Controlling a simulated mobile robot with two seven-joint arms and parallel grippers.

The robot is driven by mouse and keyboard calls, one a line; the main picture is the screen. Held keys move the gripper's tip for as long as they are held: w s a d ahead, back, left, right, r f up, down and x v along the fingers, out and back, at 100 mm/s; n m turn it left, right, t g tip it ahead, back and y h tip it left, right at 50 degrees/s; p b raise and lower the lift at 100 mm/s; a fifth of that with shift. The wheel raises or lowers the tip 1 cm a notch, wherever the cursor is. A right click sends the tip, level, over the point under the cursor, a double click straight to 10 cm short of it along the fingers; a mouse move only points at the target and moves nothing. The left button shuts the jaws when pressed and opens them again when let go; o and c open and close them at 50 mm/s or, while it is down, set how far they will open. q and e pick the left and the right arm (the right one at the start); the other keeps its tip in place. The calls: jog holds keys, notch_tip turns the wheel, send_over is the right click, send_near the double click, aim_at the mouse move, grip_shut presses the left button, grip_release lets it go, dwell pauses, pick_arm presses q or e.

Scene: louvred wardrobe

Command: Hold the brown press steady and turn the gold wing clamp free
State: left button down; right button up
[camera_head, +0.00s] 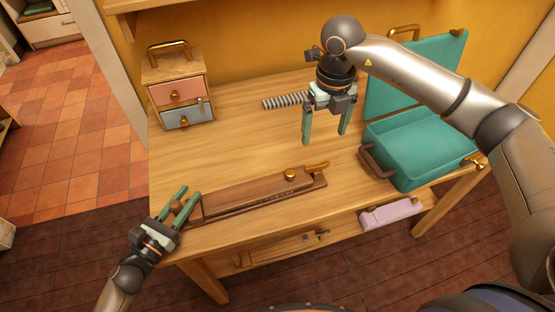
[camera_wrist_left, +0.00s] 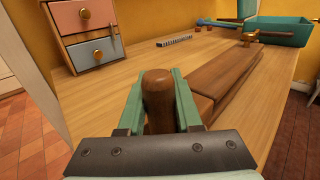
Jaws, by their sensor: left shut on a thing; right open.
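The brown press (camera_head: 250,194) lies flat along the front of the wooden table. The gold wing clamp (camera_head: 318,167) sits on its right end, beside a round gold knob (camera_head: 290,174). My left gripper (camera_head: 183,197) is at the press's left end. In the left wrist view its green fingers (camera_wrist_left: 158,98) are shut on the rounded brown handle (camera_wrist_left: 158,92), one on each side; the press body (camera_wrist_left: 228,78) extends away to the right. My right gripper (camera_head: 325,138) points down with its fingers apart and empty, above the table and behind the clamp.
An open teal case (camera_head: 405,150) stands at the right. A small drawer box (camera_head: 180,95) with pink and blue drawers stands at the back left. A grey spring-like rod (camera_head: 285,101) lies at the back. A lilac object (camera_head: 391,214) is by the front edge.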

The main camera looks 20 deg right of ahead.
aim_at(318, 164)
jog(key=shift+o, duration=0.2)
notch_tip(318, 164, down, 11)
jog(key=shift+f, duration=0.1)
jog(key=c, duration=1.1)
jog(key=shift+c, duration=0.2)
